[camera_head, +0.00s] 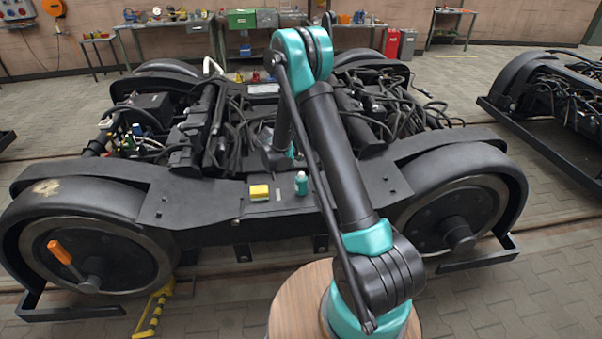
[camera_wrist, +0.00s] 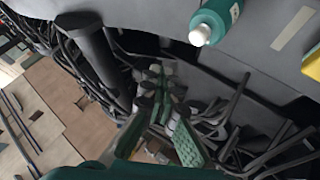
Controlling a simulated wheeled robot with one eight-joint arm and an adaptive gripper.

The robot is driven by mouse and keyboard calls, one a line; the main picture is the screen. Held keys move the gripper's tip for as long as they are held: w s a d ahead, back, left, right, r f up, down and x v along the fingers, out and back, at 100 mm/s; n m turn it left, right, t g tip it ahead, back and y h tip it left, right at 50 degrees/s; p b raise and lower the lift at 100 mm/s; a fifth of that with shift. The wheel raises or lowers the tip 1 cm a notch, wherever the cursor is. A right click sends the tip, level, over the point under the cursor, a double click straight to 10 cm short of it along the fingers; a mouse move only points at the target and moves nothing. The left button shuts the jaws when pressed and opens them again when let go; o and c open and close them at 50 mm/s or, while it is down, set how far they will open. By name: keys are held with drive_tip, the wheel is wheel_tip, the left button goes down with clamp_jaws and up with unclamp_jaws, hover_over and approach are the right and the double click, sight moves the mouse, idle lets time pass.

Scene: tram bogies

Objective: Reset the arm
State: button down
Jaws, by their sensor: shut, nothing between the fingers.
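My arm (camera_head: 335,150) rises from the wooden-topped base, bends at a teal elbow and reaches down over the middle of the black tram bogie (camera_head: 230,215). My gripper (camera_wrist: 165,95) shows in the wrist view with its green-padded fingers, shut and empty, over the bogie's dark cables and rods. In the head view my gripper is mostly hidden behind my own arm. A teal bottle (camera_head: 301,184) stands on the bogie's front beam; in the wrist view the bottle (camera_wrist: 214,20) is apart from the fingers, at upper right.
A yellow block (camera_head: 259,192) sits on the beam left of the bottle. Cables (camera_head: 390,110) and rods crowd the bogie's middle. An orange-handled tool (camera_head: 66,257) is at the left wheel. Another bogie (camera_head: 560,90) stands at right. Workbenches line the back wall.

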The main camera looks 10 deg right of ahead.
drive_tip(key=s+d+r+g+y, duration=0.1)
drive_tip(key=s+d+r+y, duration=0.15)
drive_tip(key=s+r, duration=0.55)
drive_tip(key=s+d+r+g+y, duration=0.1)
drive_tip(key=s+d+r, duration=0.3)
drive_tip(key=s, duration=0.8)
drive_tip(key=s+a+y, duration=0.1)
drive_tip(key=s+y, duration=0.2)
drive_tip(key=s, duration=1.8)
drive_tip(key=shift+a+f+n, duration=0.15)
drive_tip(key=shift+a+n, duration=0.15)
drive_tip(key=shift+a, duration=0.1)
